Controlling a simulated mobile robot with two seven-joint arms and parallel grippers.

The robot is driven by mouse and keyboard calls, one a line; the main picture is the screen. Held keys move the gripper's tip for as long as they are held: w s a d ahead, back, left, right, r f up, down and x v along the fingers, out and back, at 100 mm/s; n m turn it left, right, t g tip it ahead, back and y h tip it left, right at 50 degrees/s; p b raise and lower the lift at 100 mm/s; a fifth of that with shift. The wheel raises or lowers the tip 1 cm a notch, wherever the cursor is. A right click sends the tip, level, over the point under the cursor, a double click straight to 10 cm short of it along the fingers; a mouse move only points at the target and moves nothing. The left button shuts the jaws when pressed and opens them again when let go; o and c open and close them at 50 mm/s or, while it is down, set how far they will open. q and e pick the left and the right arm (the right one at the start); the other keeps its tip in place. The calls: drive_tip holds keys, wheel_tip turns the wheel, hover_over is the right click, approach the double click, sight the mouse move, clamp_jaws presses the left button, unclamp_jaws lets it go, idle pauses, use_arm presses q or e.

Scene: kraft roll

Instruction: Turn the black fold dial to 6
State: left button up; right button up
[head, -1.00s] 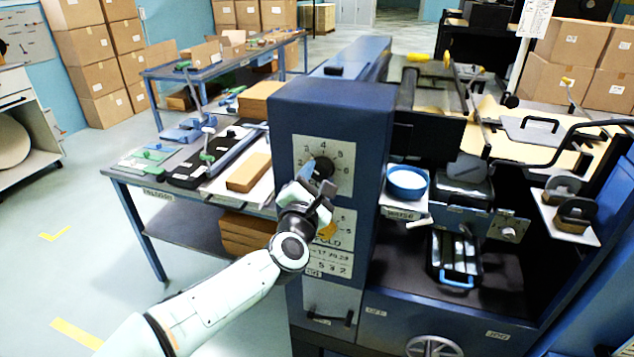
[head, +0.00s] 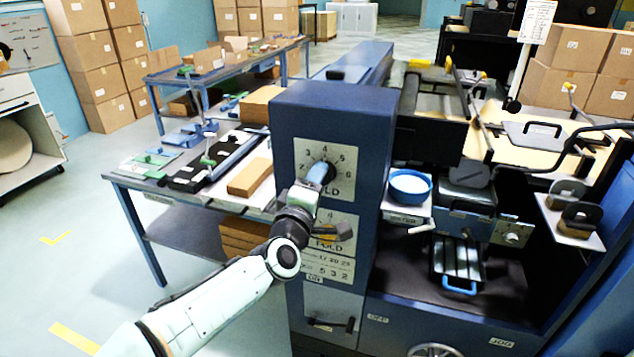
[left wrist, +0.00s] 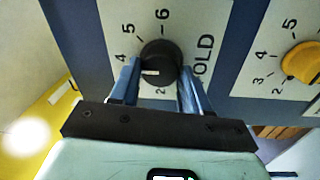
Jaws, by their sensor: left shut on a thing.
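The black fold dial (head: 330,170) sits on the upper white scale plate of the blue column. In the left wrist view the dial (left wrist: 162,58) shows a short white mark on its left side, near the 4 side of the scale. The 6 is above the dial there; the 3 is not visible. My left gripper (left wrist: 158,85) is shut on the dial, one blue finger on each side. In the head view my left gripper (head: 318,178) covers part of the dial and lower scale. My right gripper is not in view.
A yellow dial (left wrist: 302,62) is on a second scale plate below the black one. A blue bowl (head: 409,186) stands on a small shelf right of the column. A table (head: 170,215) with boards and boxes is behind on the left.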

use_arm(q)
drive_tip(key=m+p, duration=0.1)
drive_tip(key=m, duration=0.5)
drive_tip(key=m+g+p, duration=0.1)
drive_tip(key=m+p, duration=0.1)
drive_tip(key=m, duration=0.4)
drive_tip(key=m+h+p, duration=0.1)
drive_tip(key=m, duration=0.5)
drive_tip(key=shift+r+p, duration=0.25)
drive_tip(key=shift+p, duration=0.05)
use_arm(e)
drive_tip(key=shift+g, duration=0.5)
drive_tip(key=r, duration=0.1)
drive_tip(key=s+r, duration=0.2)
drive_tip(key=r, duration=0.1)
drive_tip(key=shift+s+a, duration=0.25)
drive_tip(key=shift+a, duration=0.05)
use_arm(q)
drive_tip(key=shift+m, duration=0.4)
drive_tip(key=o, duration=1)
drive_tip(key=shift+o, duration=0.2)
drive_tip(key=shift+s, duration=0.1)
